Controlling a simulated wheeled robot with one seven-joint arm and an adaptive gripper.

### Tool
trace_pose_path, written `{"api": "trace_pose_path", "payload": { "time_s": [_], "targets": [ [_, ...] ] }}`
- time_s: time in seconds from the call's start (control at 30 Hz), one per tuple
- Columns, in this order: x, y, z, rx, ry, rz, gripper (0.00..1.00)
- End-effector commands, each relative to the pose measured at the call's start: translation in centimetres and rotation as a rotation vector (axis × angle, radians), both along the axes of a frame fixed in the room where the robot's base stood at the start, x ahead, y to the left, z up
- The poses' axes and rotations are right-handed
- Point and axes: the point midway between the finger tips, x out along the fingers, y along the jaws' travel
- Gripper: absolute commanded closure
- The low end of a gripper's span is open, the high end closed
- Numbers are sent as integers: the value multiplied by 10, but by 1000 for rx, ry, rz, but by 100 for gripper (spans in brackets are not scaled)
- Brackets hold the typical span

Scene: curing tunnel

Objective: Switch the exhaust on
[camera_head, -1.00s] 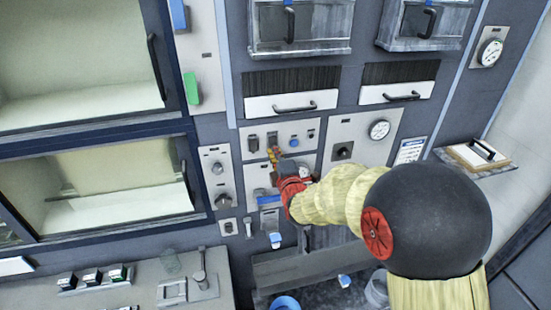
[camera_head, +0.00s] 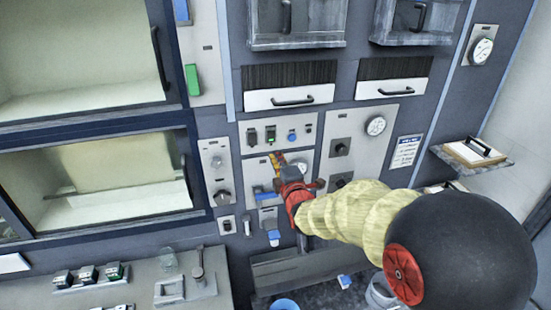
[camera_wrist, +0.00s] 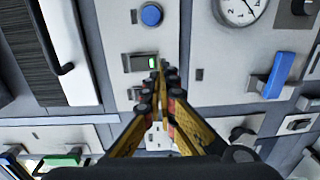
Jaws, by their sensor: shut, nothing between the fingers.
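A light panel (camera_head: 280,148) on the wall carries a row of controls. The labels are too small to read, so I cannot tell which control is named exhaust. My gripper (camera_head: 275,158) is shut and empty, just below the green-marked switch. In the wrist view its fingertips (camera_wrist: 159,66) overlap the switch's edge; I cannot tell contact.
A gauge panel (camera_head: 360,145) is to the right, and a drawer front with a handle (camera_head: 291,97) is above. Blue-handled fittings (camera_head: 268,197) stick out below. A shelf with a clipboard (camera_head: 472,152) juts out at the far right.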

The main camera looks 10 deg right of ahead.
Motion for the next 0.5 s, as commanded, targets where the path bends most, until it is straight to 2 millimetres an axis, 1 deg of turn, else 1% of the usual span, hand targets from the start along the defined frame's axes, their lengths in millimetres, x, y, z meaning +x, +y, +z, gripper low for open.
{"api": "trace_pose_path", "payload": {
  "time_s": [0.3,0.5],
  "targets": [
    [-50,0,-7,0,0,0,100],
    [-73,0,-10,0,1,0,100]
  ]
}}
